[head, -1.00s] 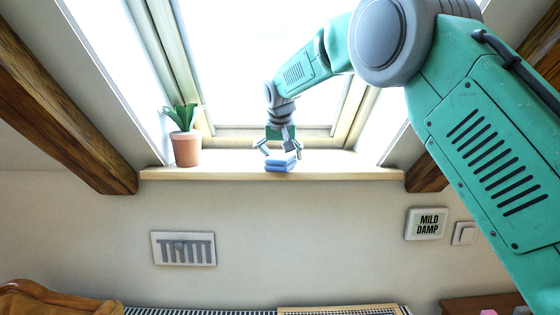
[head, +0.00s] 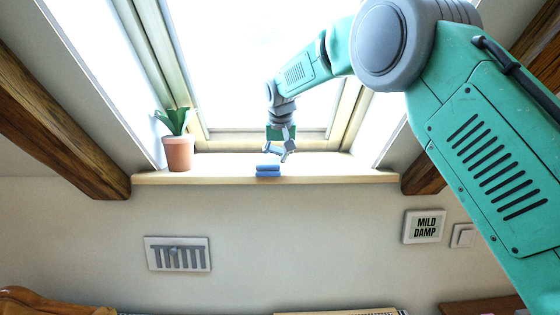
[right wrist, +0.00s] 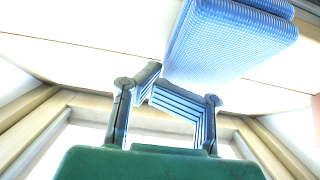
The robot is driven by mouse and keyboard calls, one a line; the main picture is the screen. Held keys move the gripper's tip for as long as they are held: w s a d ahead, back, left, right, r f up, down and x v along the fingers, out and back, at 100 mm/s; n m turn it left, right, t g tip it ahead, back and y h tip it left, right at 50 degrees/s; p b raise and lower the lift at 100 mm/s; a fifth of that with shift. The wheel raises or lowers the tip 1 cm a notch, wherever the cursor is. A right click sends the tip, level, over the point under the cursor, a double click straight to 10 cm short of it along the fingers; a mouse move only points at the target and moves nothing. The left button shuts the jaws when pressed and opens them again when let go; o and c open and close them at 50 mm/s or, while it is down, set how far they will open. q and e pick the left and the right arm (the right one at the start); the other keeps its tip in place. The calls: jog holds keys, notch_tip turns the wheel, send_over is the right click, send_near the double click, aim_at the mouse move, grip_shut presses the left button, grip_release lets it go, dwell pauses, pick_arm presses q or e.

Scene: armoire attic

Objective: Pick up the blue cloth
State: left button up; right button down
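The blue cloth (head: 268,174) is folded in a small stack on the wooden window sill (head: 340,177), near its front edge. It is large at the top of the right wrist view (right wrist: 225,45), with a fine checked weave. My right gripper (head: 282,155) is just above the cloth and slightly to its right in the head view. In the right wrist view its fingers (right wrist: 153,80) are folded in with their tips close together. No cloth is between them; it lies past the tips. My left gripper is not in view.
A potted plant (head: 178,152) stands on the sill's left end. A bright skylight (head: 265,60) is behind my arm, with sloped wooden beams at both sides.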

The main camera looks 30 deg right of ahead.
jog(key=r, duration=0.9)
jog(key=shift+w+a+p, duration=0.1)
jog(key=shift+a+p, duration=0.1)
jog(key=shift+p, duration=0.1)
jog(key=shift+w, duration=0.1)
jog(key=c, duration=2)
grip_release()
jog(key=shift+d, duration=0.1)
jog(key=shift+c, duration=0.2)
jog(key=o, duration=1.6)
jog(key=shift+d, duration=0.15)
